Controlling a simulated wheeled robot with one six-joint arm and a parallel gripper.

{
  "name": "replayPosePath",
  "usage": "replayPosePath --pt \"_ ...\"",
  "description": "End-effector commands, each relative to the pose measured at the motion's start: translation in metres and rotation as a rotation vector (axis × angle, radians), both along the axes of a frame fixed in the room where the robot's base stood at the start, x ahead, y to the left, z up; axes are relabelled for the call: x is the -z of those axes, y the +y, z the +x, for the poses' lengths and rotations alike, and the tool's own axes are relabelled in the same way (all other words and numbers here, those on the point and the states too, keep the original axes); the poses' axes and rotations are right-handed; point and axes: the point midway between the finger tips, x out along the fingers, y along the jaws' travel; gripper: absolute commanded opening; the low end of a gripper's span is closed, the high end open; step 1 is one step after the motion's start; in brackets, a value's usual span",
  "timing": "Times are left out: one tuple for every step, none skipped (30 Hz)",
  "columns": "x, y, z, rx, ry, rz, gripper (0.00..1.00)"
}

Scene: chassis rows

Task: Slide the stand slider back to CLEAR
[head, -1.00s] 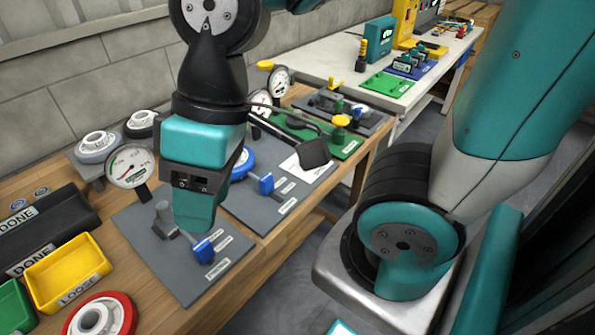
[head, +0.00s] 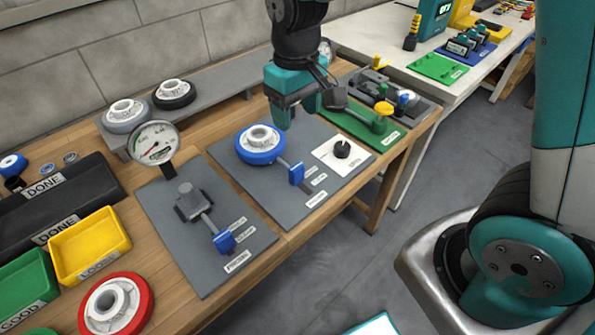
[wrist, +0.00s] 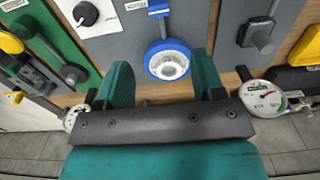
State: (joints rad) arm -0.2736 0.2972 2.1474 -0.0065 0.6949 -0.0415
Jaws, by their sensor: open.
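The middle grey plate (head: 238,170) holds a blue-rimmed wheel (head: 262,157) and a slider with a blue handle (head: 296,173) at its front. Two small labels lie beside the slider, too small to read. The wheel also shows in the wrist view (wrist: 168,65), with the slider handle (wrist: 158,9) at the top edge. A similar slider with a blue handle (head: 224,242) is on the left grey plate, beside a grey post. My gripper (head: 284,118) is open and empty, above the back right of the wheel. It appears apart from both sliders.
A dial gauge (head: 155,144) stands behind the left plate. A white panel with a black knob (head: 342,149) lies right of the slider. A green board (head: 360,124) is further right. Yellow (head: 90,246) and green trays and a red wheel (head: 115,305) are at left.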

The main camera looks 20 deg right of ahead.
Motion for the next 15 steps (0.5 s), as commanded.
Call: replayPosePath --pt "0.005 -0.001 0.002 0.003 0.002 -0.006 0.62" --pt "0.008 -0.001 0.003 0.005 0.003 -0.007 0.62" --pt "0.012 -0.001 0.003 0.005 0.004 -0.009 0.62" --pt "0.017 -0.001 0.003 0.005 0.004 -0.009 0.62" --pt "0.022 -0.001 0.002 0.005 0.004 -0.009 0.62" --pt "0.029 -0.002 0.002 0.005 0.006 -0.008 0.62" --pt "0.035 -0.002 0.001 0.005 0.007 -0.009 0.62" --pt "0.042 -0.002 0.002 0.005 0.007 -0.009 0.62" --pt "0.051 -0.002 0.002 0.005 0.007 -0.009 0.62" --pt "0.058 -0.002 0.001 0.005 0.008 -0.008 0.62" --pt "0.065 -0.002 0.001 0.005 0.008 -0.008 0.62" --pt "0.074 -0.002 0.001 0.005 0.007 -0.008 0.62" --pt "0.082 -0.002 0.001 0.005 0.009 -0.008 0.62" --pt "0.088 -0.002 0.001 0.005 0.007 -0.008 0.62" --pt "0.098 -0.002 0.001 0.005 0.007 -0.008 0.62"
